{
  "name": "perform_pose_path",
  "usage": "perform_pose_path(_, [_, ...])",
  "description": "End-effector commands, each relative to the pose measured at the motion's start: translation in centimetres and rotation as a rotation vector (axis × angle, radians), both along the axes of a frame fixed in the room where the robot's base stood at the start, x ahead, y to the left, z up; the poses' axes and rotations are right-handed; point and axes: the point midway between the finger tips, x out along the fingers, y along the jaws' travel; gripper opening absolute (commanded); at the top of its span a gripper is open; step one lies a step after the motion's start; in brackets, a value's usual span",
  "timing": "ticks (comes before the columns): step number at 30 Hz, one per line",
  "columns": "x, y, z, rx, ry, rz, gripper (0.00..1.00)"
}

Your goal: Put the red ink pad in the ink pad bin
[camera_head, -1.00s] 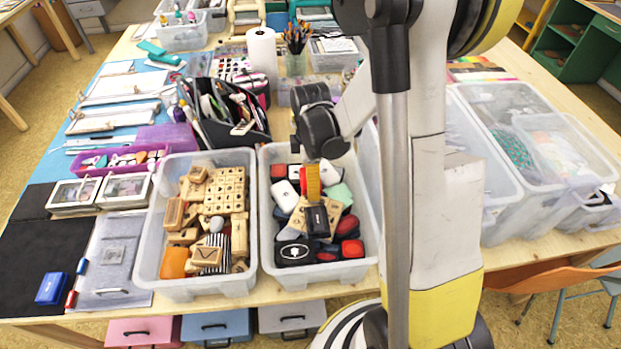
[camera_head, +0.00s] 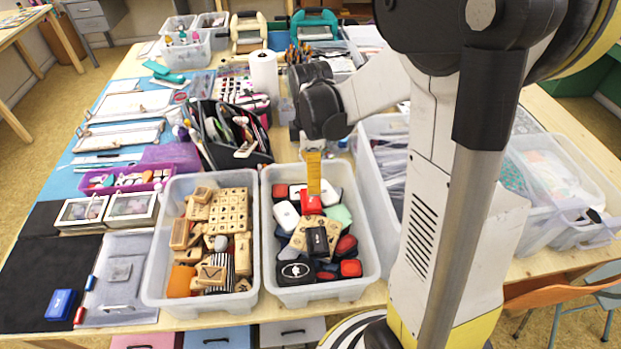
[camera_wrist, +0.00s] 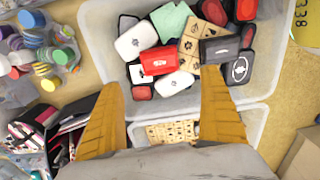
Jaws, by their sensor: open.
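A bright red ink pad (camera_head: 311,204) lies on top of the other pads in the right-hand clear bin, which is the ink pad bin (camera_head: 323,293). In the wrist view the red ink pad (camera_wrist: 159,60) sits on white pads, just beyond the gap between my fingertips. My gripper (camera_head: 313,190) has yellow fingers and is above the bin, near the red pad. In the wrist view my gripper (camera_wrist: 163,78) is wide open, with nothing between its fingers. The ink pad bin (camera_wrist: 97,40) also shows there. In the head view, one finger hides part of the other.
A clear bin of wooden stamps (camera_head: 152,285) stands directly left of the ink pad bin. A black organizer (camera_head: 245,158) is behind them. Clear containers (camera_head: 545,160) stand to the right. A blue pad (camera_head: 61,304) lies on the black mat at far left.

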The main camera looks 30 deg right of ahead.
Motion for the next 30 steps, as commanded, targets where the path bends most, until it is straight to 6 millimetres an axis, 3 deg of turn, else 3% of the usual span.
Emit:
perform_pose_path(5, [-0.7,0.9,2.4,-0.006,-0.041,-0.075,0.91])
perform_pose_path(8, [-1.8,2.3,4.8,-0.008,-0.11,-0.203,0.91])
perform_pose_path(12, [-4.3,4.7,8.4,0.025,-0.243,-0.446,0.91])
perform_pose_path(18, [-8.2,7.6,11.6,0.148,-0.418,-0.791,0.91])
perform_pose_path(24, [-11.0,9.4,12.6,0.297,-0.518,-1.036,0.91])
perform_pose_path(30, [-11.9,9.9,12.8,0.364,-0.546,-1.13,0.91])
